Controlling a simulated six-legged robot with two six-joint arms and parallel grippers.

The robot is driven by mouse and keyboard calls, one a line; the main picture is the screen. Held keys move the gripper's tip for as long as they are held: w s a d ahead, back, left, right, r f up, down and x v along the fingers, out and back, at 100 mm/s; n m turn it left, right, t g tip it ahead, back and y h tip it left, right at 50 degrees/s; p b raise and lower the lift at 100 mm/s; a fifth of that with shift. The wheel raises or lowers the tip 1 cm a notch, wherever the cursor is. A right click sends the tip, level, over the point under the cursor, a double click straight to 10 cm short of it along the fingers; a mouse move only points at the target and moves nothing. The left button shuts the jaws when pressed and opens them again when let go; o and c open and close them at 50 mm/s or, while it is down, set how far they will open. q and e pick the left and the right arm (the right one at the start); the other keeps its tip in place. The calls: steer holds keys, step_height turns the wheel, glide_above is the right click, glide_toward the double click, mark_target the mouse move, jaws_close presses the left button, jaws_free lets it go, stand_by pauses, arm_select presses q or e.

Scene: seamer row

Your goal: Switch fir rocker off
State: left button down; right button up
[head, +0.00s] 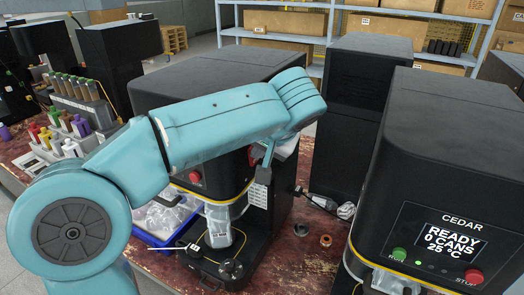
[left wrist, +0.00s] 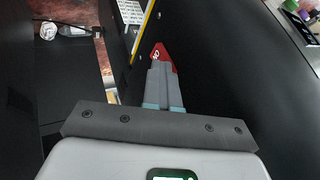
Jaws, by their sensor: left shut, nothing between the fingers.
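A black seamer (head: 180,90) stands in the middle of the head view; my left arm crosses in front of its upper front, and I cannot read a name on it. My left gripper (head: 266,160) is at this seamer's right side, pointing down. In the left wrist view the left gripper (left wrist: 163,85) is shut and empty, with its tips at a red rocker (left wrist: 160,52) on a black wall. The rocker shows a small white mark; the fingers cover its lower part. I cannot tell whether they touch it or which way it is tipped. My right gripper is not in view.
A second seamer labelled CEDAR (head: 440,170) stands at the right, its screen reading READY, 0 CANS, 25 °C. A plug and cable (head: 325,202) lie on the worn red table (head: 310,250) between them. A blue tray (head: 150,238) and a rack of bottles (head: 75,100) are at the left.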

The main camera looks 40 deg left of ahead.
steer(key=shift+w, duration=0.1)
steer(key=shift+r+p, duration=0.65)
steer(key=shift+p, duration=0.05)
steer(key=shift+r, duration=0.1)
